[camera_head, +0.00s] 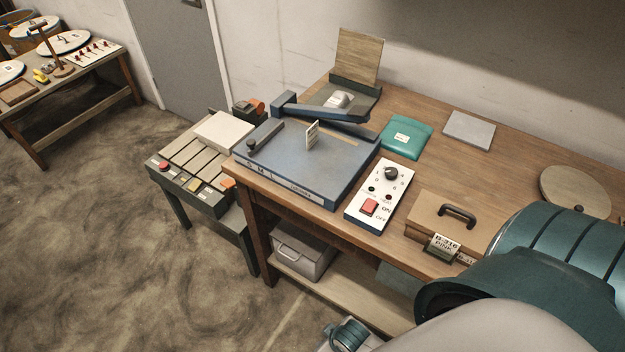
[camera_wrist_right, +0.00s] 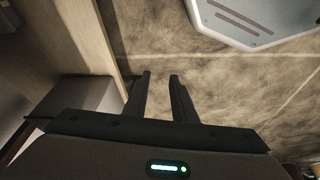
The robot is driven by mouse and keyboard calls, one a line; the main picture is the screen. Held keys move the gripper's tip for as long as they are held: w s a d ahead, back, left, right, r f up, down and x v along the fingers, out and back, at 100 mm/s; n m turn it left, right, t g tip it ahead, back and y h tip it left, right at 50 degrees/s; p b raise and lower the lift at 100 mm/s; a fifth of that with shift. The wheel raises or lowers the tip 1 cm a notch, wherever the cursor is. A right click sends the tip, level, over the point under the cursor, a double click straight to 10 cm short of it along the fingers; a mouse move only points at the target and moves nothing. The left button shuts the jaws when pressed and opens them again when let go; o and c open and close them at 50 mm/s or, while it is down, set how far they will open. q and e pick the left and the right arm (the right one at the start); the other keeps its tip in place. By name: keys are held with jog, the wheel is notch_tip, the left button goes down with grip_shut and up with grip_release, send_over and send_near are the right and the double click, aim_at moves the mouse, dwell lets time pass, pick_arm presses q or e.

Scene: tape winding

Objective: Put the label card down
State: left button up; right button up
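A white label card (camera_head: 444,246) printed "B-316 PINK" stands tilted back in a small dark green holder at the front of a brown box with a black handle (camera_head: 434,216). No gripper touches it in the head view. My right arm fills the lower right of the head view, and its gripper cannot be made out there. In the right wrist view my right gripper (camera_wrist_right: 160,97) is open, with nothing between its fingers, over the floor beside a wooden upright. My left gripper is in neither view.
The wooden bench (camera_head: 523,176) also holds a blue machine (camera_head: 325,165) with a small upright tag (camera_head: 312,134), a white switch box (camera_head: 379,195), a teal pouch (camera_head: 406,138), a grey plate (camera_head: 469,129) and a round disc (camera_head: 575,191). Bare wood lies between pouch and box.

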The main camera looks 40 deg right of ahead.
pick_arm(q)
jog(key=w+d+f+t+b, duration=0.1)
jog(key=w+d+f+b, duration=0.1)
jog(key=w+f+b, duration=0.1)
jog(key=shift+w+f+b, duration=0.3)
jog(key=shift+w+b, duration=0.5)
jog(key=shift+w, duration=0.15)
pick_arm(e)
jog(key=s+f, duration=0.6)
jog(key=f, duration=0.6)
jog(key=s+d+f, duration=0.1)
jog(key=s+f, duration=0.5)
jog(key=f, duration=0.6)
jog(key=shift+s, duration=0.15)
jog(key=shift+f, duration=0.1)
